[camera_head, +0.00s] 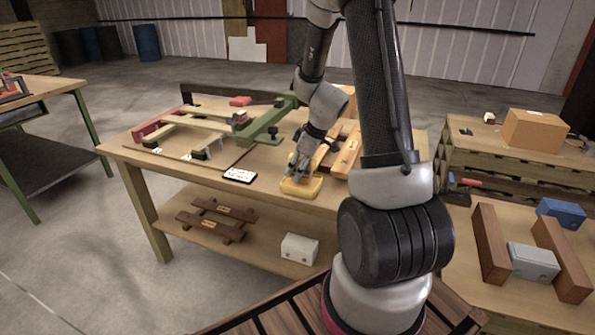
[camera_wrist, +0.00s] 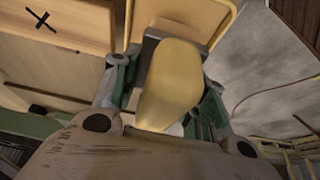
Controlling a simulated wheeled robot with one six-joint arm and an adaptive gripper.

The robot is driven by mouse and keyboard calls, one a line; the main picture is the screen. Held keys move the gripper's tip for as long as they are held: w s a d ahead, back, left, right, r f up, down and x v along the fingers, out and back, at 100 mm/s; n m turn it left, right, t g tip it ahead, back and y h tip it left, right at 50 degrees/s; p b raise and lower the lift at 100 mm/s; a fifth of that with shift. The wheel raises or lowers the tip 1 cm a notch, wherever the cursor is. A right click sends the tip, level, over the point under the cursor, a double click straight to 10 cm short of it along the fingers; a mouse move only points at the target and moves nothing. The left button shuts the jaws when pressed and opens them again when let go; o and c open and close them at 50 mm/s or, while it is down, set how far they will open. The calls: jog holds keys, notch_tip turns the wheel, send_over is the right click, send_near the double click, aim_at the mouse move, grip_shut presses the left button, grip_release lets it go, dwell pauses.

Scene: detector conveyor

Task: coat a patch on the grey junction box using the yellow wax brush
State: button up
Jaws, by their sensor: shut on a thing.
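My gripper (camera_head: 299,170) is down over a yellow tray (camera_head: 301,188) at the front edge of the workbench. In the wrist view its fingers are shut on a thick yellow handle (camera_wrist: 170,85), which looks like the wax brush. The brush end is hidden, with a dark part by the yellow tray (camera_wrist: 222,38) behind it; I cannot tell whether they touch. The grey junction box (camera_head: 533,262) sits at the right between two brown wooden blocks. Another pale grey box (camera_head: 300,249) lies on the workbench's lower shelf.
A blue box (camera_head: 562,212) stands behind the grey one. Wooden blocks (camera_head: 346,155) and a green clamp-like fixture (camera_head: 268,123) lie near my gripper on the workbench (camera_head: 215,190). A labelled card (camera_head: 239,175) lies left of the tray. A cardboard box (camera_head: 535,130) stands at the far right.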

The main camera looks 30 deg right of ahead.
jog(key=shift+r, duration=2.95)
